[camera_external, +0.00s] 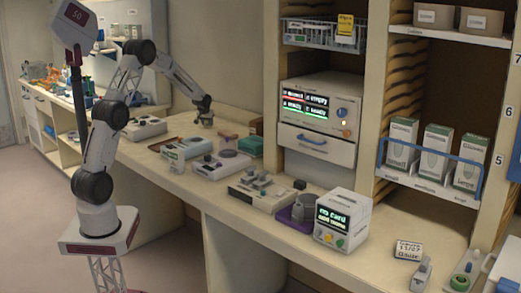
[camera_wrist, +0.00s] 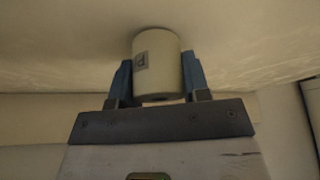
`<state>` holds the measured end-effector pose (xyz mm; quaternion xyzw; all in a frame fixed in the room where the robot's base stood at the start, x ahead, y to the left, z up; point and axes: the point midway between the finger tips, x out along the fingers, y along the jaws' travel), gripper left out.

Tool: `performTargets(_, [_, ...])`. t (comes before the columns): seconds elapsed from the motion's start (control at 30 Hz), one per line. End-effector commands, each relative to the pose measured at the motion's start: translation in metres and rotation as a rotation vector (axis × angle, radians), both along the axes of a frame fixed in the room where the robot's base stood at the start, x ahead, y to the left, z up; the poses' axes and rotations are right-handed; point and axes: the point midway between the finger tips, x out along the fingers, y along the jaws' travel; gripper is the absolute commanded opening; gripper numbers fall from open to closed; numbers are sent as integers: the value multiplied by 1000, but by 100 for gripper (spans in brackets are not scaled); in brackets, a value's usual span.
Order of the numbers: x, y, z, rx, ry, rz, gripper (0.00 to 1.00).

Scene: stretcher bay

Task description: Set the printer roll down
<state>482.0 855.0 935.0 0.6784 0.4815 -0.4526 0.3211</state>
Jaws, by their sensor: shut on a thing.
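The printer roll (camera_wrist: 158,62) is a white cylinder with a small dark printed mark on its side. In the wrist view it sits between the two blue fingers of my gripper (camera_wrist: 160,85), which is shut on it. Its far end is close to or against the pale surface (camera_wrist: 60,45); I cannot tell whether they touch. In the external view my gripper (camera_external: 206,118) points down at the back left part of the long counter (camera_external: 290,238). The roll is too small to make out there.
A grey device (camera_external: 144,128) stands left of my gripper. The counter's front strip is mostly clear.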

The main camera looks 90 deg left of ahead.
Motion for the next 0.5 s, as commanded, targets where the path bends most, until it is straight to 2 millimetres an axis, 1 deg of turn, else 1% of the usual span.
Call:
performTargets(0.17, [0, 0, -3, 0, 0, 0, 16])
performTargets(0.2, [0, 0, -3, 0, 0, 0, 45])
performTargets(0.37, [0, 0, -3, 0, 0, 0, 69])
performTargets(0.5, [0, 0, -3, 0, 0, 0, 69])
